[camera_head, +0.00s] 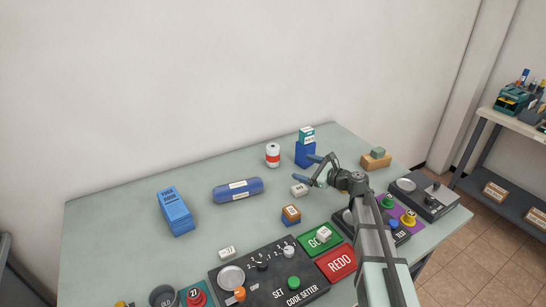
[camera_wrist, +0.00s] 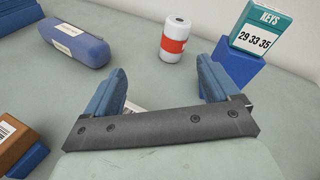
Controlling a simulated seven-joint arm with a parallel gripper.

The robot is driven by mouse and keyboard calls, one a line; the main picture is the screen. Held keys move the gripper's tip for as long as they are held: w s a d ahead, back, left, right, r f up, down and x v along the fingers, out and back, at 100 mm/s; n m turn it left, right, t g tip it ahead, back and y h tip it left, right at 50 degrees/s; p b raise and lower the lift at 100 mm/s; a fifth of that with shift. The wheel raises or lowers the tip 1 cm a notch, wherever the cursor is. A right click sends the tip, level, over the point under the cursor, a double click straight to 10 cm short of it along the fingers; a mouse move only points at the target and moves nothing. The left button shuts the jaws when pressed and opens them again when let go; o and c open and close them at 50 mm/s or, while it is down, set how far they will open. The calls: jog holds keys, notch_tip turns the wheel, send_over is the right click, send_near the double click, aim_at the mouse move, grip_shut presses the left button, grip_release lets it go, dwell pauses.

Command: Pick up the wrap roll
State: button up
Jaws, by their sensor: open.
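A white upright roll with a red band (camera_head: 273,155), the likeliest wrap roll, stands at the back of the table. It also shows at the top middle of the wrist view (camera_wrist: 174,40), with a small dark spot on its top. My gripper (camera_head: 308,168) is open and empty, to the right of and nearer than the roll, apart from it. In the wrist view my gripper's fingers (camera_wrist: 163,70) are spread, with the roll beyond the gap between them. The roll is fully visible there.
A blue block with a teal KEYS box (camera_wrist: 262,30) on it stands right of the roll. A blue labelled cylinder (camera_head: 238,190) lies to the left. A small white labelled block (camera_head: 300,189) is below my gripper. A control panel (camera_head: 262,270) lies at the front. Bare table surrounds the roll.

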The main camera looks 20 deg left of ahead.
aim_at(270, 150)
jog(key=w+a+f+m, duration=0.1)
jog(key=w+a, duration=0.2)
jog(key=w+a+m+t, duration=0.1)
jog(key=w+a+m, duration=0.1)
jog(key=w+a, duration=0.1)
jog(key=w+a+f+m+t, duration=0.1)
jog(key=w+a+m, duration=0.1)
jog(key=w+a, duration=0.1)
jog(key=shift+w+a+f+y, duration=0.1)
jog(key=shift+a+f+y, duration=0.1)
jog(key=shift+a, duration=0.2)
jog(key=shift+w+a+f+y, duration=0.1)
jog(key=shift+a+f+y, duration=0.1)
jog(key=shift+a, duration=0.2)
jog(key=shift+s+x, duration=0.15)
jog(key=shift+x, duration=1.65)
jog(key=shift+s+x, duration=0.15)
jog(key=shift+x, duration=1.65)
jog(key=shift+a+f, duration=0.15)
jog(key=c, duration=1)
